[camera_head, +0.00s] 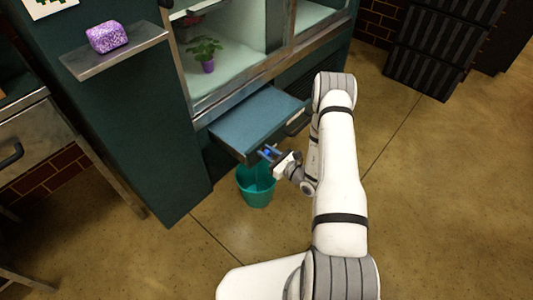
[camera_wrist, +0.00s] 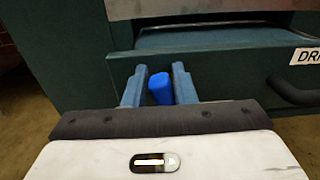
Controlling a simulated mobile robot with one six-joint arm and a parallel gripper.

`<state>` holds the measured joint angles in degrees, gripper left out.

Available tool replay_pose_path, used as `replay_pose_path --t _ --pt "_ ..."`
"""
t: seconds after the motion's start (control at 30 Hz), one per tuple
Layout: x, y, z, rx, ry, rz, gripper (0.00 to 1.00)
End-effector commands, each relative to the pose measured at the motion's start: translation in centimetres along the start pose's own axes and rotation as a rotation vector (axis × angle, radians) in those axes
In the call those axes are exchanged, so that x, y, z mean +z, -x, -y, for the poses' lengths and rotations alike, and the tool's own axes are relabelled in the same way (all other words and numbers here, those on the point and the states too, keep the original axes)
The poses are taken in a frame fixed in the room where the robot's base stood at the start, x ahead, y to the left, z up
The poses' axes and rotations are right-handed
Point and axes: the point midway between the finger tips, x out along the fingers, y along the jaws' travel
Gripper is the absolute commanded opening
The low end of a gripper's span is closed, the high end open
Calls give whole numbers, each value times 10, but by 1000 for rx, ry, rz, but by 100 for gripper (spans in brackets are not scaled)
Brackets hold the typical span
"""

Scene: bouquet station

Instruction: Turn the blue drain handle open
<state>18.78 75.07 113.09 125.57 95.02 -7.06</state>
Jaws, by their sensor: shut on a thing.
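The blue drain handle (camera_wrist: 160,88) stands between the two grey-blue fingers of my gripper (camera_wrist: 159,86) in the wrist view, in front of the dark green drawer front. My gripper is shut on it. In the head view, my gripper (camera_head: 269,153) is at the front left of the pulled-out drawer (camera_head: 250,125), and the handle shows as a small blue spot between its fingers. Where the handle joins its valve is hidden by my gripper. A teal bucket (camera_head: 257,194) stands on the floor below.
The drawer front has a black pull (camera_wrist: 295,92) and a partly cut-off white label (camera_wrist: 306,56) to the right of my gripper. A glass-sided cabinet with a potted plant (camera_head: 205,52) rises above. A purple speckled block (camera_head: 107,37) lies on a shelf.

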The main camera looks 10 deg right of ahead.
Motion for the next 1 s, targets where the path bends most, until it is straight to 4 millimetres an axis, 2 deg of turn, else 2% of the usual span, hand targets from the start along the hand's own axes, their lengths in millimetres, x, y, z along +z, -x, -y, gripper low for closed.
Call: replay_pose_path --t 0.37,1.0 --pt "-4 9 4 11 78 -8 0" --pt "-12 9 -11 15 639 -6 0"
